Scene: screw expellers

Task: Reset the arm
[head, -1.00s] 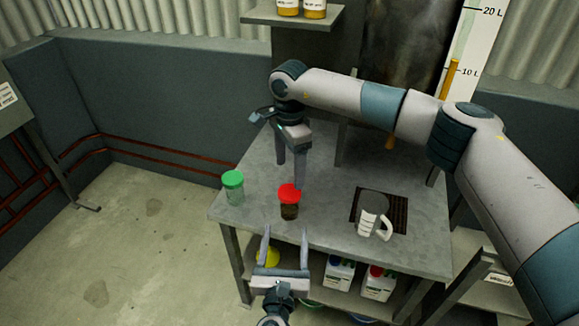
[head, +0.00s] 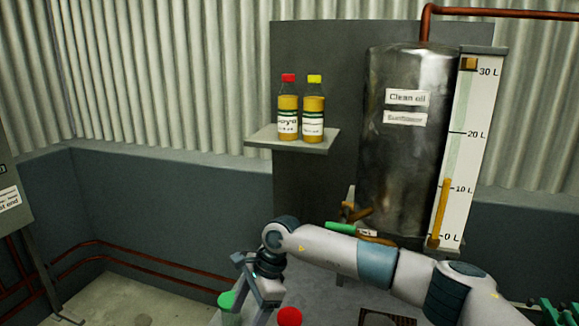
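My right arm comes in from the right, reaching across above the table (head: 320,292). Its gripper (head: 258,312) points down at the bottom edge of the head view, between the green-lidded jar (head: 227,300) and the red-lidded jar (head: 289,316). Its fingers look apart with nothing held between them, though their tips are close to or past the frame edge. Only the tops of both jars show. My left gripper is out of view.
A metal clean oil tank (head: 403,160) with a green-handled tap (head: 341,228) stands behind my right arm, beside a level gauge (head: 465,150). A wall shelf (head: 262,139) holds a red-capped bottle (head: 288,112) and a yellow-capped bottle (head: 313,112). A dark grate (head: 385,318) shows at the bottom.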

